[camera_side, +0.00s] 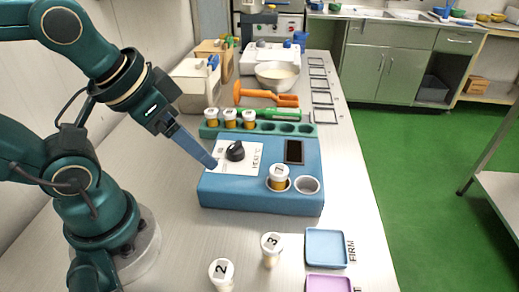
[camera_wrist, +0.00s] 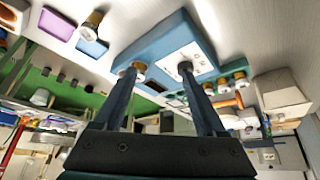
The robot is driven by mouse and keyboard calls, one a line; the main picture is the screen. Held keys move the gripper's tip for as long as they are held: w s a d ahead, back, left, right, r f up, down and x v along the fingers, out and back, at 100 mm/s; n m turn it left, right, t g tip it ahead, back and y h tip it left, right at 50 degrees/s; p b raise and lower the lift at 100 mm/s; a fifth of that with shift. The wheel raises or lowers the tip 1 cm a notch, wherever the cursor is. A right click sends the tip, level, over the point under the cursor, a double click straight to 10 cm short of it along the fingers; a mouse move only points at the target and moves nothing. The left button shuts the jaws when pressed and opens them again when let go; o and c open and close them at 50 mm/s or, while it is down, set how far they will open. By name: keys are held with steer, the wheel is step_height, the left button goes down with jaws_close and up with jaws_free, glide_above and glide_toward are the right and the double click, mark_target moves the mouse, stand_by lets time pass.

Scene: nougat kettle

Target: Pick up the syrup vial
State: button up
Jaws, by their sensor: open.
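A vial with a white cap and amber contents (camera_side: 279,176) stands upright in a well of the blue heater block (camera_side: 240,197); an empty well is beside it. Two more white-capped vials, marked 2 (camera_side: 221,272) and 3 (camera_side: 271,247), stand on the table in front of the block. No label tells which vial is the syrup vial. My gripper (camera_side: 211,163) is over the block's left side near the black knob (camera_side: 235,151), left of the seated vial. In the wrist view my gripper (camera_wrist: 158,72) has its fingers apart with nothing held; the left finger partly overlaps the seated vial (camera_wrist: 139,67).
A green rack (camera_side: 270,128) behind the block holds several amber vials at its left. A blue tray (camera_side: 327,247) marked FIRM and a purple tray (camera_side: 328,284) lie at the front right. Orange tools (camera_side: 267,98) and a white bowl (camera_side: 277,75) are farther back.

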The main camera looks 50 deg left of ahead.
steer(key=shift+o, duration=0.5)
